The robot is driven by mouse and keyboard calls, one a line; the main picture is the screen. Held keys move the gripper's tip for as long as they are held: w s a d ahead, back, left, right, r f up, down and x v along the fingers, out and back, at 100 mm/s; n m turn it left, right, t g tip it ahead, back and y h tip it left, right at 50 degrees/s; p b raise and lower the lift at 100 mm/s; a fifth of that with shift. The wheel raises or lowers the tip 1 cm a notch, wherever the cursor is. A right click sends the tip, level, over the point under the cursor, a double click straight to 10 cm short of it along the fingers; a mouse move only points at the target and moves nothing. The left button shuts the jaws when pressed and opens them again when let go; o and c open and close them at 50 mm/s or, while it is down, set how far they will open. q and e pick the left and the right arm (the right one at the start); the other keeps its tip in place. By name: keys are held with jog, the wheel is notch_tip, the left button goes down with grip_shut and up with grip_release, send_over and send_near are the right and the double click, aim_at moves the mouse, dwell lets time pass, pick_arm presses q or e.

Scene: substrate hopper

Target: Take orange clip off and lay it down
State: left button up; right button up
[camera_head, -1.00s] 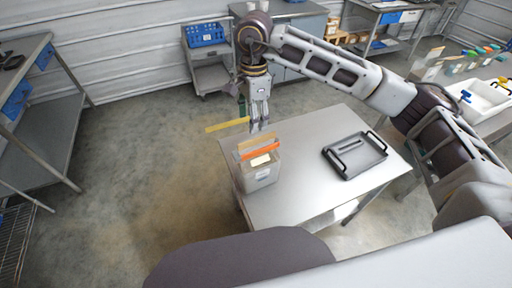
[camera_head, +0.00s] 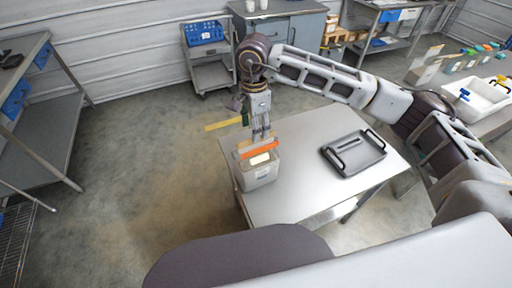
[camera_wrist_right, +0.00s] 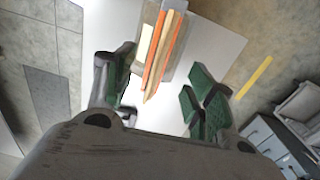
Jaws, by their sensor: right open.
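The orange clip (camera_head: 259,149) is a long bar across the top of a tan bag that stands in a grey bin (camera_head: 262,174). The bin sits at the left end of the metal table (camera_head: 306,190). In the right wrist view the orange clip (camera_wrist_right: 158,48) runs lengthwise beside the tan bag top (camera_wrist_right: 166,60). My right gripper (camera_head: 262,136) is just above and behind the clip. Its green-padded fingers are spread and empty, with the near ends of the clip and bag between them (camera_wrist_right: 163,92). My left gripper is not in view.
A dark grey tray (camera_head: 354,153) with handles lies on the right of the table. Bare tabletop separates it from the bin. A yellow strip (camera_head: 223,124) marks the floor behind. A side bench at right holds a white basin (camera_head: 478,101) and several coloured clips.

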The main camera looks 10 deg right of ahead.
aim_at(256, 145)
jog(key=shift+f, duration=1.85)
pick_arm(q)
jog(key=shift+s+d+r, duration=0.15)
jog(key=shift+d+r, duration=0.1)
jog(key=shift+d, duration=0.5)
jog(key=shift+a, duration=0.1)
pick_arm(e)
jog(key=shift+f+p, duration=0.4)
jog(key=shift+f, duration=0.05)
notch_tip(256, 145, down, 4)
jog(key=shift+d+r+p, duration=0.15)
jog(key=shift+r+p, duration=0.1)
jog(key=shift+p, duration=0.25)
jog(key=shift+f, duration=0.4)
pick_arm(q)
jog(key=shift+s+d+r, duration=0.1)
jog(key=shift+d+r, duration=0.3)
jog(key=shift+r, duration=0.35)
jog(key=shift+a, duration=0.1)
